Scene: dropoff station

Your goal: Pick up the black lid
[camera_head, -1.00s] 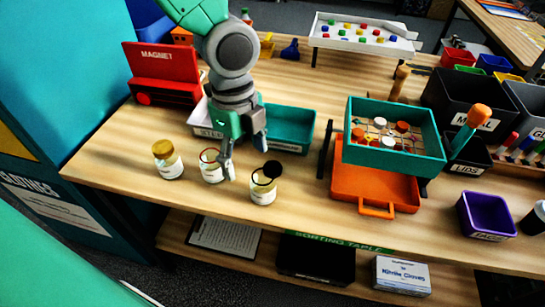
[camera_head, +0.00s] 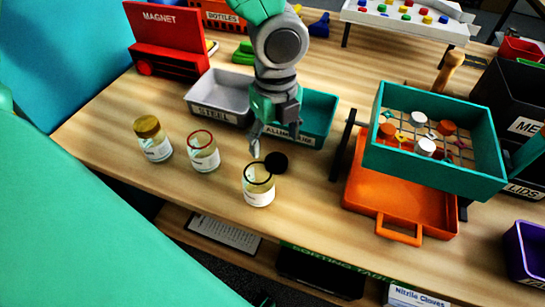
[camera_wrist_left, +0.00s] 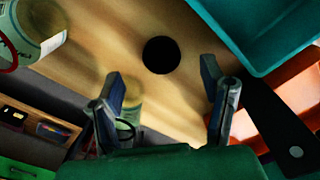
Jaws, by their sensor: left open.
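The black lid (camera_head: 276,162) is a small dark disc just behind and right of the rightmost glass jar (camera_head: 259,193). In the left wrist view the lid (camera_wrist_left: 161,55) appears flat against bare wood, beyond the fingertips and between their lines. My left gripper (camera_head: 275,140) is open and empty, with its fingers pointing down above the table near the lid. In the left wrist view its two fingers (camera_wrist_left: 160,82) stand wide apart, and a jar (camera_wrist_left: 132,105) shows partly behind the left finger. My right gripper is not in view.
Two more jars, gold-lidded (camera_head: 152,140) and red-rimmed (camera_head: 203,153), stand to the left. Grey (camera_head: 212,112) and teal (camera_head: 322,110) bins lie behind. A raised teal tray (camera_head: 480,180) and an orange tray (camera_head: 400,222) are at right.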

